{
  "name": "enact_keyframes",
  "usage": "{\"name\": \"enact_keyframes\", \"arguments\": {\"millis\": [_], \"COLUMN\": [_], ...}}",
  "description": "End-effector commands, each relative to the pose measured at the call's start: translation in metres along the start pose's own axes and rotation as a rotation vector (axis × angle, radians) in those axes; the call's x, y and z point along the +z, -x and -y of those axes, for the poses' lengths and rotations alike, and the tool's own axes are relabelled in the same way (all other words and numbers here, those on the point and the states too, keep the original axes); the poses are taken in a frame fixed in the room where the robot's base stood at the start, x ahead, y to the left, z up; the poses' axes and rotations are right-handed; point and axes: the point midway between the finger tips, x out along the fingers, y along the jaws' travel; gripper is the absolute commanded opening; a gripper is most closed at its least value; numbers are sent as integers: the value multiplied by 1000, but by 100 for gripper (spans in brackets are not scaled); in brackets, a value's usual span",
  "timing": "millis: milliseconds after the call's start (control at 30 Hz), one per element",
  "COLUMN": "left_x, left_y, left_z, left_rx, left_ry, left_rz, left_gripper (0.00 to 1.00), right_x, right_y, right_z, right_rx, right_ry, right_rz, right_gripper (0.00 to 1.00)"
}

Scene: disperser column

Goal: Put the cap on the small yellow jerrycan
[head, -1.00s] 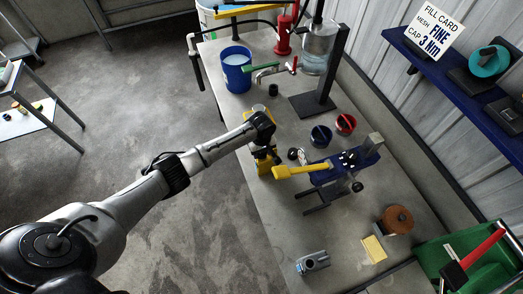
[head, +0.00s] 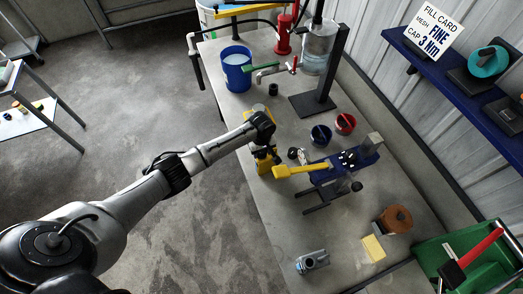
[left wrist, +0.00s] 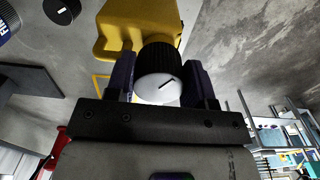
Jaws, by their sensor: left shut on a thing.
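The small yellow jerrycan (head: 264,167) stands near the left edge of the bench, partly hidden by my left arm. Its yellow body also fills the top of the left wrist view (left wrist: 128,28). My left gripper (head: 264,149) is at the jerrycan. In the left wrist view its two dark fingers are shut on the cap (left wrist: 160,72), which has a black ribbed side and a pale top with a dark line. The cap lines up against the jerrycan; the neck is hidden, so I cannot tell whether the cap is seated. My right gripper is not in view.
A yellow-handled tool (head: 294,170) and a blue bench fixture (head: 345,163) stand close to the right of the jerrycan. The front bench has free room.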

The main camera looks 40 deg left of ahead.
Motion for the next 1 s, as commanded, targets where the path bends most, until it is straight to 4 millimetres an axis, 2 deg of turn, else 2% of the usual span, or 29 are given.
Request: {"name": "enact_keyframes", "arguments": {"millis": [1000], "left_x": [0], "left_y": [-8], "left_z": [0], "left_rx": [-1], "left_ry": [0], "left_rz": [0], "left_gripper": [27], "right_x": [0], "right_y": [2], "right_z": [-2], "right_rx": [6], "right_ry": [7], "right_rz": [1], "right_gripper": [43]}}
